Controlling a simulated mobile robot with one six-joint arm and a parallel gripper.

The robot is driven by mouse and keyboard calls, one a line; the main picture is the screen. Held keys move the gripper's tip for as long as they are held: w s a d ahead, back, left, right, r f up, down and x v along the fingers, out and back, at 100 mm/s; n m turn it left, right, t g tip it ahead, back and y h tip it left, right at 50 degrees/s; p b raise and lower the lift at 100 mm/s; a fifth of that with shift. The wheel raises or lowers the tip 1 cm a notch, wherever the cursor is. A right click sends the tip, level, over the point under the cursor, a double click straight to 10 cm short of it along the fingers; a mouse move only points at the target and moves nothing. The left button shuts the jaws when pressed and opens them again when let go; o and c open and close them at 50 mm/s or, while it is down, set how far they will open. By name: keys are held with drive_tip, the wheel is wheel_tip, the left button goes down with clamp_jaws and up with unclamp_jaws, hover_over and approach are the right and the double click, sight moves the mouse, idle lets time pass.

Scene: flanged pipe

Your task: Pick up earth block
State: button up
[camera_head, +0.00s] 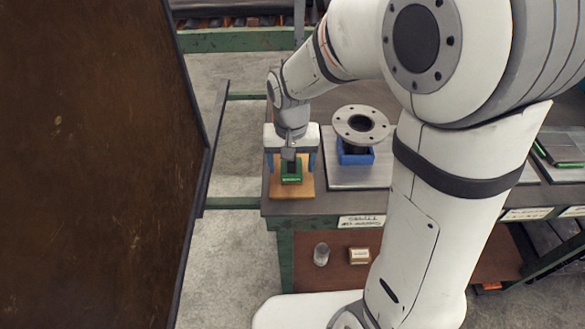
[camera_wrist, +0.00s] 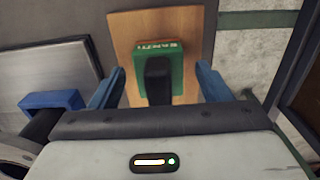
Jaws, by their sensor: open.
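The earth block appears to be the green block (camera_head: 291,178) with a dark upright part on top; white lettering shows on it in the wrist view (camera_wrist: 175,58). It sits on a wooden board (camera_head: 303,190) at the left end of the table. My gripper (camera_head: 291,162) points down over the block and is open. In the wrist view, its two blue fingers (camera_wrist: 158,82) are on either side of the dark upright part, with visible gaps. I cannot tell how far down the fingertips reach beside the block.
A flanged pipe (camera_head: 361,125) stands in a blue holder (camera_head: 356,157) on a metal plate (camera_head: 375,177), right of the board. A large brown panel (camera_head: 90,150) stands to the left, across a floor gap. A lower shelf (camera_head: 325,245) holds a small cylinder (camera_head: 321,254) and a small box (camera_head: 359,255).

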drive_tip(key=shift+f, duration=0.8)
drive_tip(key=shift+c, duration=0.3)
drive_tip(key=shift+r, duration=0.1)
drive_tip(key=c, duration=1)
